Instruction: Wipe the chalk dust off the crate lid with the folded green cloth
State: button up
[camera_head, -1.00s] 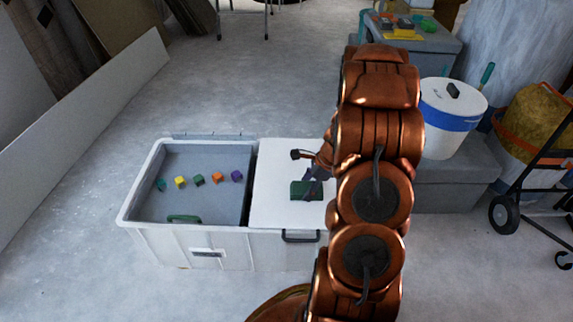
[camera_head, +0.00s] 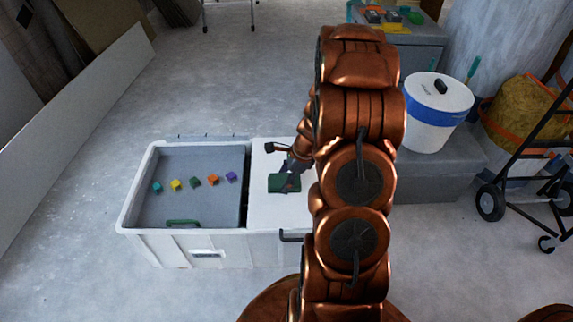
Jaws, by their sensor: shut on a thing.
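The folded green cloth (camera_head: 275,185) lies flat on the white right-hand top (camera_head: 264,214) of the crate, near its middle. My gripper (camera_head: 289,180) is shut on the cloth from above, and my copper arm partly hides it. The arm covers the right part of the white top. I cannot make out chalk dust on the visible white surface.
A white bucket with a blue band (camera_head: 437,115) stands on a grey box (camera_head: 440,172) at right, beside a hand truck (camera_head: 515,175). Floor left of the crate is clear.

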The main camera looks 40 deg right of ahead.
jog(key=shift+r+p, duration=1.5)
jog(key=shift+r, duration=0.45)
